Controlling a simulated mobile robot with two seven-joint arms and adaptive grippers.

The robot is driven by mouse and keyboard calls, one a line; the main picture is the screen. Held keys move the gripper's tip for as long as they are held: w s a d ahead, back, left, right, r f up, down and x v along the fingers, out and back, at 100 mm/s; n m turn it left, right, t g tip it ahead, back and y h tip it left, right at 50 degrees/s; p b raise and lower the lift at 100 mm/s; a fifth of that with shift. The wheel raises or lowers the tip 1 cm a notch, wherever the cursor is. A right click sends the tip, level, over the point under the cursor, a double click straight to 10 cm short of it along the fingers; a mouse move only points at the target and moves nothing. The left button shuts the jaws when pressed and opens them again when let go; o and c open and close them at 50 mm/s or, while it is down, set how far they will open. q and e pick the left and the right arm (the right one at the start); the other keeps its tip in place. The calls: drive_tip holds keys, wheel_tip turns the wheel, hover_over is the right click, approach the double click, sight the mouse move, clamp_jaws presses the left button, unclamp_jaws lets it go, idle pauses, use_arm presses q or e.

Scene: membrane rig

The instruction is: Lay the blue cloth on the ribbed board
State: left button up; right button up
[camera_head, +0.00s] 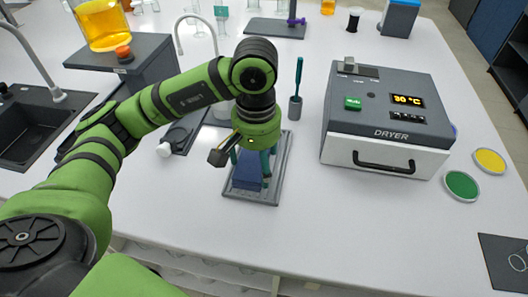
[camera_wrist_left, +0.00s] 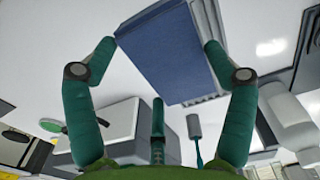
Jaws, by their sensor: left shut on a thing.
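The blue cloth (camera_head: 245,174) is a flat blue rectangle, held below my left gripper (camera_head: 254,172) over the grey ribbed board (camera_head: 273,190). In the left wrist view the cloth (camera_wrist_left: 165,55) spans between the two green fingertips, which press on its opposite edges. The ribbed board (camera_wrist_left: 208,35) shows behind the cloth, with its ribs at the cloth's right edge. My left gripper is shut on the cloth. The gripper and cloth hide much of the board, and I cannot tell whether the cloth touches it. My right gripper is not in view.
The dryer (camera_head: 385,120) stands right of the board. A teal-handled tool (camera_head: 297,90) stands upright in a holder near the board's back edge. A sink (camera_head: 35,125) is at the left. Green (camera_head: 461,185) and yellow (camera_head: 489,161) dishes lie at the right.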

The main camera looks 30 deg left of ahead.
use_arm(q)
drive_tip(key=w+f, duration=0.1)
drive_tip(key=w, duration=0.1)
drive_tip(key=w+a+f+p, duration=0.1)
drive_tip(key=w, duration=0.1)
drive_tip(key=w+a+f, duration=0.1)
drive_tip(key=w+f, duration=0.1)
drive_tip(key=shift+w+a+p, duration=0.2)
drive_tip(key=shift+w+p, duration=0.1)
drive_tip(key=shift+p, duration=0.05)
drive_tip(key=shift+w+a+f, duration=0.15)
drive_tip(key=shift+w+f, duration=0.25)
drive_tip(key=shift+f, duration=0.1)
wheel_tip(320, 180, down, 3)
drive_tip(key=shift+f+p, duration=0.1)
drive_tip(key=shift+p, duration=0.9)
drive_tip(key=shift+f, duration=0.25)
drive_tip(key=shift+f, duration=0.2)
drive_tip(key=o, duration=0.9)
drive_tip(key=shift+c, duration=0.2)
